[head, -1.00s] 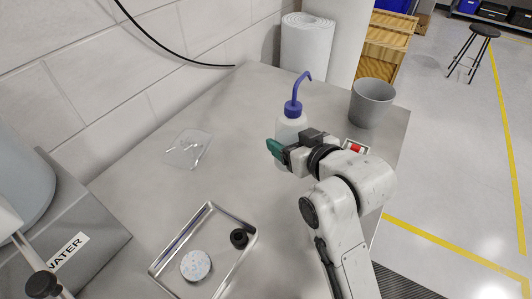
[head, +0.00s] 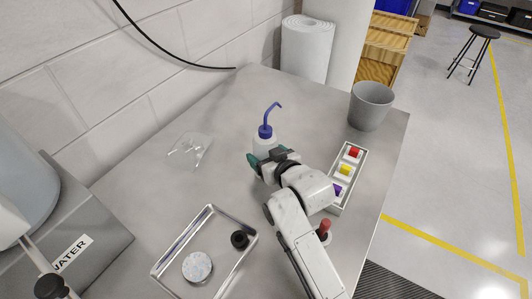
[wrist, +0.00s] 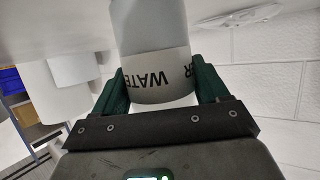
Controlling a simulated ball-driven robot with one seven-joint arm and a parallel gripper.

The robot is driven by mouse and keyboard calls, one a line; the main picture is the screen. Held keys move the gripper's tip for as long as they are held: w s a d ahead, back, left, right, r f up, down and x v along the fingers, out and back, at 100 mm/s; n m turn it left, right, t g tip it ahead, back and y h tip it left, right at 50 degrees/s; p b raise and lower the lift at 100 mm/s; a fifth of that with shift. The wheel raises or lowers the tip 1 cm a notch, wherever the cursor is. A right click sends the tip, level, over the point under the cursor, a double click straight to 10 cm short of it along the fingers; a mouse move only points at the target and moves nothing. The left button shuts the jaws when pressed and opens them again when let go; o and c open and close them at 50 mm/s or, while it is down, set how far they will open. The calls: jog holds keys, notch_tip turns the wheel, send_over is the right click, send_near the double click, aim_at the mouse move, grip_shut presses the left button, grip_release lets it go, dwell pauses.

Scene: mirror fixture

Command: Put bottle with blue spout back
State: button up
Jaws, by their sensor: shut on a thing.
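The bottle with the blue spout (head: 264,142) is a white squeeze bottle with a blue cap and a bent blue tube. It stands upright at the middle of the grey table in the head view, its lower part hidden by my gripper. My gripper (head: 268,163) is shut on it with green fingers. In the wrist view the bottle (wrist: 152,60) sits between the two fingers of my gripper (wrist: 160,88), and its WATER label appears upside down. I cannot tell whether its base touches the table.
A tray (head: 153,268) with a round white disc and a black piece lies in front. A rack (head: 338,208) with coloured blocks and a grey cup (head: 371,106) stand right. A clear plastic piece (head: 190,150) lies left. A white roll (head: 307,48) stands behind.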

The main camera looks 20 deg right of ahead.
jog(key=o, duration=0.3)
jog(key=shift+f, duration=0.1)
jog(key=o, duration=0.4)
jog(key=shift+o, duration=0.2)
jog(key=shift+r, duration=0.2)
jog(key=v, duration=1.2)
jog(key=shift+b, duration=0.4)
